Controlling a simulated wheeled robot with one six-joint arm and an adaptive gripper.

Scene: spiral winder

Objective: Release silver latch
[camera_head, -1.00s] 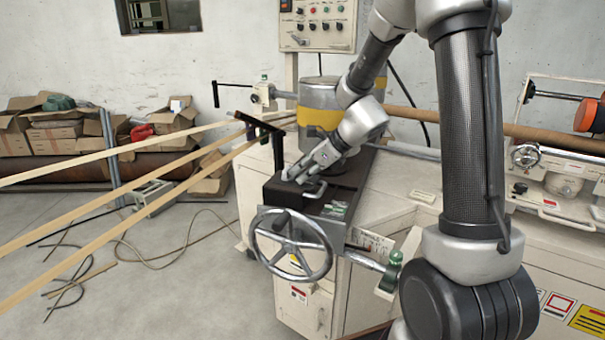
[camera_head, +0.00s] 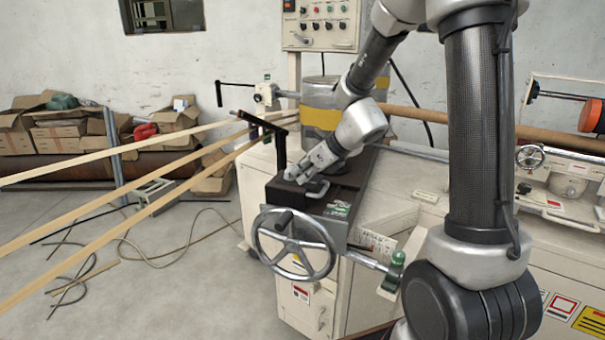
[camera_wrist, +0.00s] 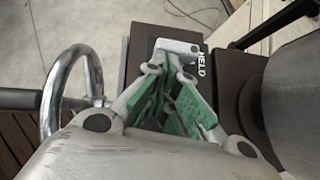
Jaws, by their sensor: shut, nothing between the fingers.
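My gripper (camera_head: 296,173) is low over the block, just behind and left of the handle in the head view. Whether the tips touch the block is unclear.
A spoked handwheel (camera_head: 292,243) stands in front of the block. A black crank-like bar (camera_head: 279,150) rises to its left. A grey drum with a yellow band (camera_head: 319,118) stands behind. Long wooden strips (camera_head: 110,238) come in from the left.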

